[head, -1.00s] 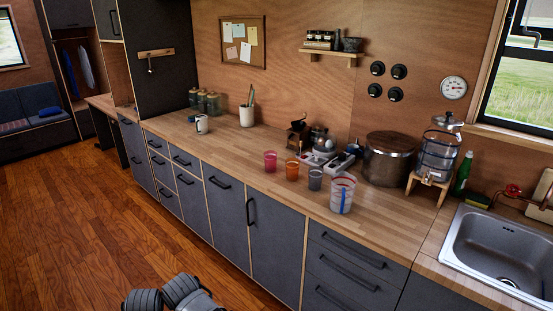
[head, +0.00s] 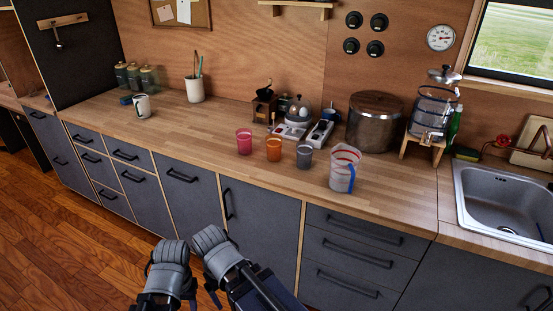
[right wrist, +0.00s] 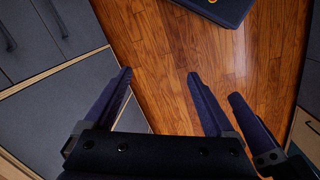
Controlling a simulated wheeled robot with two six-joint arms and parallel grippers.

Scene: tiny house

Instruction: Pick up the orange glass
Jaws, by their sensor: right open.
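The orange glass (head: 273,149) stands upright on the wooden counter (head: 400,200), between a pink glass (head: 244,142) and a grey glass (head: 304,155). A larger clear cup (head: 344,168) with red and blue marks stands right of them. My right gripper (right wrist: 158,75) is open and empty in the right wrist view, low beside cabinet fronts and over the floor. A further dark finger beside it looks like part of my left gripper (right wrist: 237,100); its jaw state cannot be told.
Behind the glasses are a coffee grinder (head: 265,106), an egg cooker (head: 299,117), a large pot (head: 374,122) and a water dispenser (head: 433,110). A sink (head: 505,195) is at right.

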